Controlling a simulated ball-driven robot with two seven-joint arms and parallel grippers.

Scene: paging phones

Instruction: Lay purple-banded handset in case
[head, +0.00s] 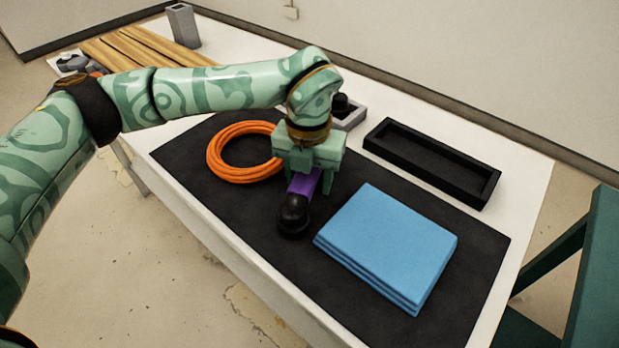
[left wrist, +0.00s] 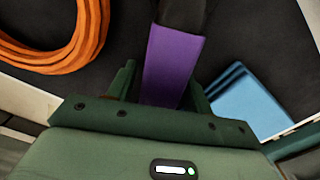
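The handset has a purple band (head: 303,184) and a round black end (head: 293,216), and sits at the mat's near edge, left of the blue stack. In the left wrist view its purple band (left wrist: 170,65) runs between my fingers. My left gripper (head: 305,180) points down over the band with one finger on each side. The fingers are close to the band, but I cannot tell whether they press on it. The handset's far end is hidden behind the gripper. The long black open case (head: 470,194) lies empty behind the mat, at the right. My right gripper is not in view.
An orange cable coil (head: 225,172) lies left of the gripper. A folded blue stack (head: 390,240) lies to its right. A grey holder (head: 355,117) with a black knob stands behind. Wooden planks (head: 135,48) and a grey block (head: 184,26) occupy the far left.

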